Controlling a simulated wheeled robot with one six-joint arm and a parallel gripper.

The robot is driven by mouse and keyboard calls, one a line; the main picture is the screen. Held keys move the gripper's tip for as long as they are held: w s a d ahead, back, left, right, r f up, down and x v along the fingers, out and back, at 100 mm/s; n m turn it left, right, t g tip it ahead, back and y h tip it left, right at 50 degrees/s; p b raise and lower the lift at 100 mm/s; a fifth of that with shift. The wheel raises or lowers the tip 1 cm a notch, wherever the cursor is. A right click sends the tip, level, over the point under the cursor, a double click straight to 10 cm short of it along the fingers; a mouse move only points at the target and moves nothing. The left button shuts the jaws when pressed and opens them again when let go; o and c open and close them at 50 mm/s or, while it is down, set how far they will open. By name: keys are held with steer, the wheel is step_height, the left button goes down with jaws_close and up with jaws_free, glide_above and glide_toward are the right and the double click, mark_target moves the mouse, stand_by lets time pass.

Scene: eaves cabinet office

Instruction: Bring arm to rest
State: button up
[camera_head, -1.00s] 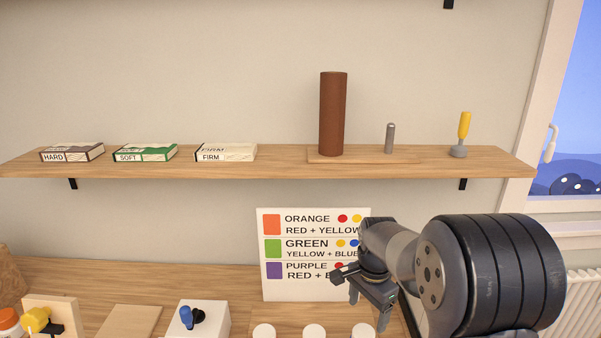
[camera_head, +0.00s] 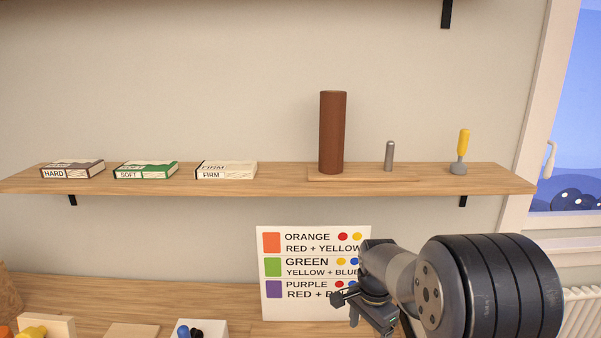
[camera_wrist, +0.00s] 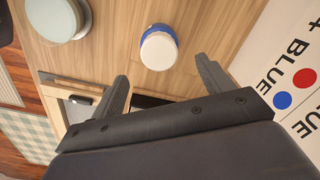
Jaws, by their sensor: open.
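My gripper (camera_wrist: 160,88) is open in the wrist view, with its two dark fingers apart and nothing between them. It hangs over the wooden worktop (camera_wrist: 115,50). A round white jar with a blue band (camera_wrist: 158,48) stands on the worktop beyond the fingers, apart from them. In the head view my arm reaches in from the right, its gripper (camera_head: 362,318) low in front of the colour chart (camera_head: 300,270). The fingertips are cut off by the lower edge there.
A shelf (camera_head: 270,183) above holds boxes, a brown cylinder (camera_head: 332,132), a grey peg (camera_head: 389,156) and a yellow-handled tool (camera_head: 463,148). A pale round jar (camera_wrist: 58,15) stands at the wrist view's upper left. The wall between shelf and chart is clear.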

step_height(320, 180, down, 7)
steer(key=shift+r+n, duration=0.15)
steer(key=shift+n, duration=1.05)
steer(key=shift+m, duration=0.4)
